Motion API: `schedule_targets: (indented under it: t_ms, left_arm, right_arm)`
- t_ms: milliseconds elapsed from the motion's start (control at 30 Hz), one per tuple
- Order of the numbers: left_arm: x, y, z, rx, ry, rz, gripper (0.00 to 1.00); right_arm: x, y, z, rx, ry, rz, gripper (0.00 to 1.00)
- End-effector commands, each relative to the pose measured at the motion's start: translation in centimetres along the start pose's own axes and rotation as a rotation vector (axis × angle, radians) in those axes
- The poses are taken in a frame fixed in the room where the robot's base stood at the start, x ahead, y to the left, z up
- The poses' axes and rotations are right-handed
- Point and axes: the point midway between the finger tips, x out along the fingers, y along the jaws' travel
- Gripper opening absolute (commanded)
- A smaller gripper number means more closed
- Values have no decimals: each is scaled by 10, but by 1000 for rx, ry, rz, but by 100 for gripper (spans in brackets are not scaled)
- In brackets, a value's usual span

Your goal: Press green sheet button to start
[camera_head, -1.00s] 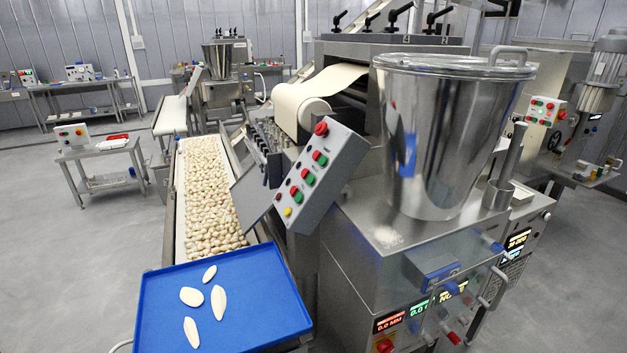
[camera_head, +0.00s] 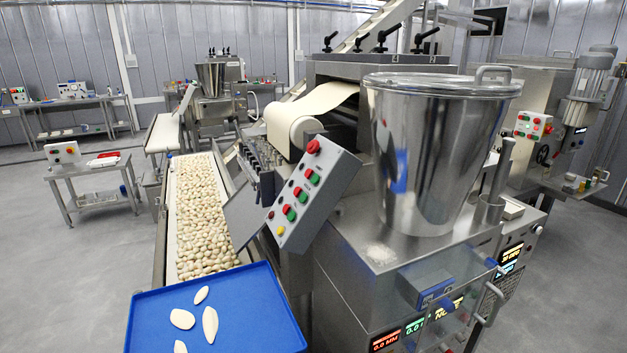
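The grey control panel (camera_head: 325,188) is tilted on the front of the pasta machine, in the middle of the head view. It carries a large red button (camera_head: 313,146) at its top corner, several smaller red and green buttons in pairs, and a yellow one at its lower edge. Green buttons show at the upper pair (camera_head: 314,179), the middle pair (camera_head: 303,197) and the lower pair (camera_head: 291,215). I cannot read which one is labelled for the sheet. A rolled dough sheet (camera_head: 296,124) lies on the machine behind the panel. Neither of my grippers shows.
A blue tray (camera_head: 255,300) with several flat dough pieces is at the front left. A conveyor (camera_head: 167,215) full of filled pasta runs behind it. A large steel hopper (camera_head: 435,150) stands right of the panel.

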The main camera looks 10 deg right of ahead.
Motion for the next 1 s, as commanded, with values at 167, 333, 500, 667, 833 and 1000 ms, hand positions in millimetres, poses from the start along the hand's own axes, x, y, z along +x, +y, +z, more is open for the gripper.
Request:
schedule_targets:
  t_ms: [167, 333, 500, 667, 833, 1000]
  left_arm:
    - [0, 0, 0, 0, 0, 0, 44]
    - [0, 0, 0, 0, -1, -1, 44]
    - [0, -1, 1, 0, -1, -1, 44]
    - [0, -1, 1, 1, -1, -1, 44]
    - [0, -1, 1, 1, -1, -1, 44]
    - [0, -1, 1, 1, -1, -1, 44]
  right_arm:
    - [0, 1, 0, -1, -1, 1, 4]
    - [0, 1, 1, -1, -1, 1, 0]
    - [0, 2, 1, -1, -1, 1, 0]
    - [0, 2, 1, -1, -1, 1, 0]
    - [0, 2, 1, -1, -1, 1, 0]
    - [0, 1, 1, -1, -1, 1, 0]
